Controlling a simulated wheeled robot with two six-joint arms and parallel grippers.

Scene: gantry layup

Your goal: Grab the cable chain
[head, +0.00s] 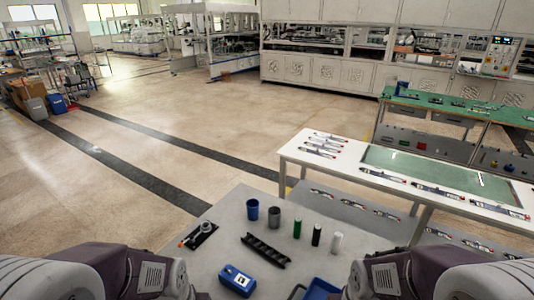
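The cable chain (265,250) is a dark, segmented strip. It lies slantwise near the middle of the grey table (229,207) in front of me, between the cups and a blue device. It looks unobstructed from above. My two arms come in at the lower left and lower right corners of the head view. Neither gripper's fingers can be seen, and nothing touches the cable chain.
Around it stand a blue cup (252,209), a grey cup (273,217), green (297,227), black (316,234) and white (336,242) cylinders, a blue device (237,280) and a tool on a black plate (198,235). A blue tray (320,289) sits front right. A white table (345,165) stands beyond.

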